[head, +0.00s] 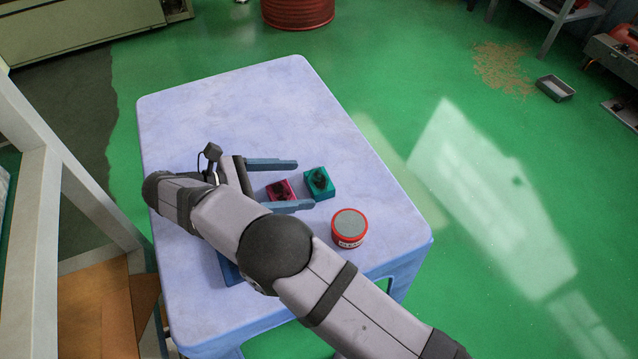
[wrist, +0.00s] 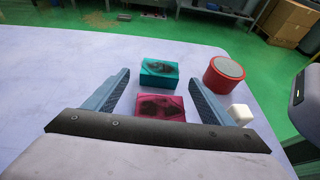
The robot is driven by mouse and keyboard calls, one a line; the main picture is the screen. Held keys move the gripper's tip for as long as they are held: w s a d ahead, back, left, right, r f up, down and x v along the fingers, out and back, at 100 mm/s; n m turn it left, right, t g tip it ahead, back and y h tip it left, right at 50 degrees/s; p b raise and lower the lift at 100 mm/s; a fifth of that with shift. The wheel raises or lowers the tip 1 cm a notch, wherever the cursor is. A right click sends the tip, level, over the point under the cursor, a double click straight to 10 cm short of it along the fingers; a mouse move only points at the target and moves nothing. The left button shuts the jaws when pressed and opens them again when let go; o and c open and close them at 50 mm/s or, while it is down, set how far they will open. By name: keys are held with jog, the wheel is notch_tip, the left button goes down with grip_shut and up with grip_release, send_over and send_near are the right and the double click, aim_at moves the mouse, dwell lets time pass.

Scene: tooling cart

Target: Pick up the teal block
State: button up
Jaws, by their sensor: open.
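The teal block (head: 319,183) with a dark patch on top lies on the pale blue table, right of my gripper in the head view. It also shows in the wrist view (wrist: 159,73), beyond the fingertips. My gripper (head: 295,185) is open with nothing clamped. A pinkish-red block (head: 279,190), also dark on top, lies between the open fingers; in the wrist view the red block (wrist: 160,106) is nearer to the palm than the teal block. The two blocks are separated by a small gap.
A red tin with a grey lid (head: 350,228) stands on the table (head: 215,105) to the lower right of the teal block. A small white cube (wrist: 240,114) lies near the right finger in the wrist view. The far part of the table is clear.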

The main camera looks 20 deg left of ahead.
aim_at(311, 183)
jog(key=shift+d+f, duration=0.1)
jog(key=shift+b+x, duration=0.6)
jog(key=shift+x, duration=1.95)
jog(key=c, duration=1.4)
jog(key=shift+o, duration=0.2)
notch_tip(311, 183, up, 10)
jog(key=p, duration=0.2)
jog(key=shift+p, duration=0.3)
